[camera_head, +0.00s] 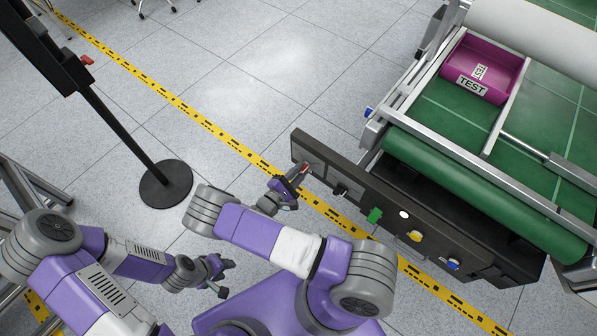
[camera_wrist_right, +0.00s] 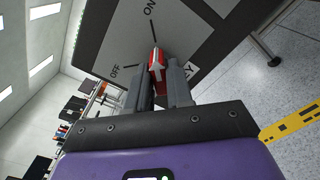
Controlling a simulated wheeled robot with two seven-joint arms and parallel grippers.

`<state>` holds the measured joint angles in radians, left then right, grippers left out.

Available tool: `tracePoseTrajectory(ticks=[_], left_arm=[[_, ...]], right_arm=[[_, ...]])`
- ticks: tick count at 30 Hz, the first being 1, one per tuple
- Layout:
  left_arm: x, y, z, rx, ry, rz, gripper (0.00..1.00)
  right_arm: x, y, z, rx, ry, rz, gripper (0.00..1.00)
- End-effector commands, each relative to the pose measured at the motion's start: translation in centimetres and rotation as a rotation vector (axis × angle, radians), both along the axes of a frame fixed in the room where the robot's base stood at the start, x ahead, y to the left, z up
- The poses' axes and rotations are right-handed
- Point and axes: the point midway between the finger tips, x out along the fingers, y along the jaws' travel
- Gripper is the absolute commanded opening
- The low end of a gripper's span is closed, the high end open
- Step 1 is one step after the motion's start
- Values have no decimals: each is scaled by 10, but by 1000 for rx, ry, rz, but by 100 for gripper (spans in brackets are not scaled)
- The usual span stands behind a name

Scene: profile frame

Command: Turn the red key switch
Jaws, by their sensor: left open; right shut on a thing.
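The red key switch (camera_head: 304,169) is at the far left end of the dark control panel (camera_head: 330,171) in the head view. In the right wrist view the red switch (camera_wrist_right: 157,61) carries a white arrow pointing up, roughly toward the ON mark (camera_wrist_right: 150,9). The OFF mark (camera_wrist_right: 115,71) is left of it. My right gripper (camera_head: 297,177) is shut on the switch, with one finger on each side; it also shows in the right wrist view (camera_wrist_right: 159,77). My left gripper (camera_head: 226,277) is open and empty, low and away from the panel.
The panel also bears a green part (camera_head: 375,215), a white button (camera_head: 404,214), a yellow knob (camera_head: 415,236) and a blue part (camera_head: 453,264). Behind it is a green conveyor (camera_head: 480,190) with a magenta TEST bin (camera_head: 451,67). A black stand (camera_head: 166,184) is at left.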

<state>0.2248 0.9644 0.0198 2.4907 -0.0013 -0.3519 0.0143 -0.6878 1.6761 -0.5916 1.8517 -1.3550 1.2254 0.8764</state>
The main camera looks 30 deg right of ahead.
Motion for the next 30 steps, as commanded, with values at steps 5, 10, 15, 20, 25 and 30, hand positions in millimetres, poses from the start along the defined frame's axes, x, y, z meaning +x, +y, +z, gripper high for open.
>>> tracePoseTrajectory(ticks=[5, 10, 15, 20, 25, 30], left_arm=[[0, 0, 0, 0, 0, 0, 43], [0, 0, 0, 0, 0, 0, 43], [0, 0, 0, 0, 0, 0, 43], [0, 0, 0, 0, 0, 0, 43], [0, 0, 3, 0, 0, 0, 43], [0, 0, 10, 0, 0, 0, 43]], right_arm=[[0, 1, -2, 7, -1, 1, 0], [0, 1, -2, 7, -1, 1, 25], [0, 1, -1, 4, -1, 1, 42], [0, 1, -1, 3, -1, 1, 42], [-3, 10, 0, 3, -1, 2, 42], [-13, 36, 1, 4, -3, 6, 42]])
